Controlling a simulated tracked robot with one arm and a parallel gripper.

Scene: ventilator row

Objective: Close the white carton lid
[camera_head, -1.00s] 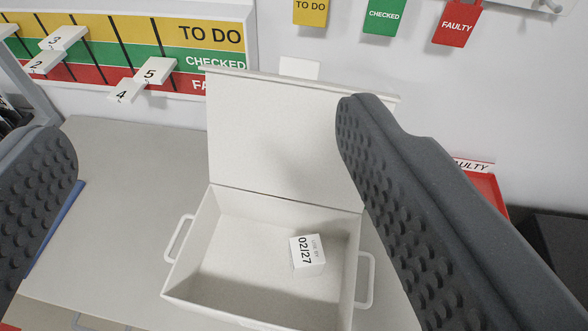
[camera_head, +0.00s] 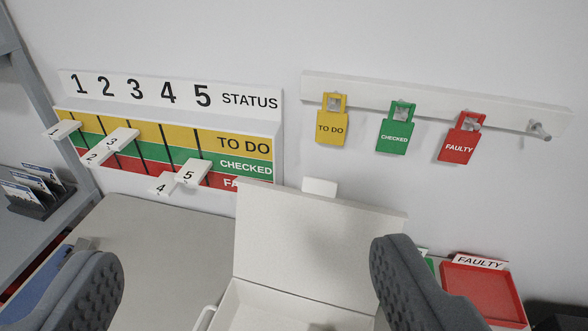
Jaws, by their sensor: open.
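The white carton (camera_head: 270,306) stands on the grey table, cut off by the bottom edge of the picture. Its lid (camera_head: 310,240) is open and stands up, leaning back toward the wall, with a small tab (camera_head: 320,187) at its top edge. My gripper (camera_head: 245,275) is open, its two dark padded fingers wide apart. The left finger is left of the carton, and the right finger covers the lower right part of the lid in the picture. I cannot tell whether it touches the lid. Most of the carton's inside is out of view.
A status board (camera_head: 165,140) with numbered sliders hangs on the wall at left. Yellow, green and red tags (camera_head: 397,130) hang from a rail at right. A red FAULTY tray (camera_head: 483,292) lies right of the carton. A card holder (camera_head: 38,190) stands at far left.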

